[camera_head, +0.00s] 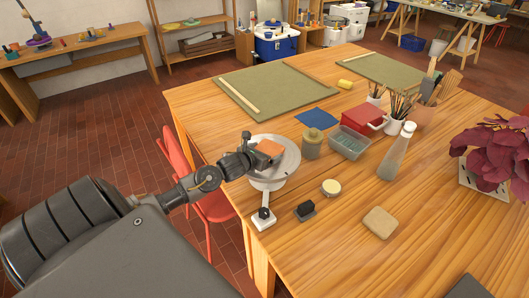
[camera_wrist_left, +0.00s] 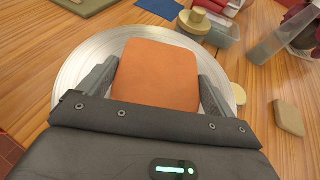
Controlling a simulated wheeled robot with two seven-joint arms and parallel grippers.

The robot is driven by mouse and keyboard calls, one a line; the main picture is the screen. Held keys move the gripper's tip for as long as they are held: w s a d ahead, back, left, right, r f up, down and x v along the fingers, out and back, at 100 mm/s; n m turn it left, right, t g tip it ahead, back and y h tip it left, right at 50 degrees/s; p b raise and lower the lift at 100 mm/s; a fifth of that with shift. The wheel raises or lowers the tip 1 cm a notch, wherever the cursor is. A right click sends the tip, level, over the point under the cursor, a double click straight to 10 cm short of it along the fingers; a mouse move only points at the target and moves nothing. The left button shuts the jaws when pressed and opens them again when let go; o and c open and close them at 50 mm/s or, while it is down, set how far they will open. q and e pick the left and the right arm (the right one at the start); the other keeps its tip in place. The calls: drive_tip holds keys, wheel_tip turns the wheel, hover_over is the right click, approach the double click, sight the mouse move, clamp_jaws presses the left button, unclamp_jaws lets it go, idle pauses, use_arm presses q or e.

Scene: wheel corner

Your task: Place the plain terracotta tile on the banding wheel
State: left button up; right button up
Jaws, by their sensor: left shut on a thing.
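The plain terracotta tile (camera_head: 270,148) is a flat orange square with rounded corners. My left gripper (camera_head: 262,152) is shut on it, and the left wrist view shows the tile (camera_wrist_left: 157,75) between the two dark fingers (camera_wrist_left: 157,88). The banding wheel (camera_head: 289,165) is a round grey metal disc on a pale stand near the table's left edge. In the left wrist view the wheel head (camera_wrist_left: 75,72) lies behind and under the tile. I cannot tell whether the tile touches the disc. My right gripper is not in view.
A lidded jar (camera_head: 312,143) stands close behind the wheel. A round cream disc (camera_head: 331,187), a dark block (camera_head: 305,211) and a beige tile (camera_head: 380,222) lie in front and to the right. The front right table is mostly bare.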

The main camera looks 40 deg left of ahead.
use_arm(q)
drive_tip(key=shift+f, duration=0.15)
drive_tip(key=shift+f, duration=0.15)
drive_tip(key=o, duration=1)
drive_tip(key=shift+o, duration=0.2)
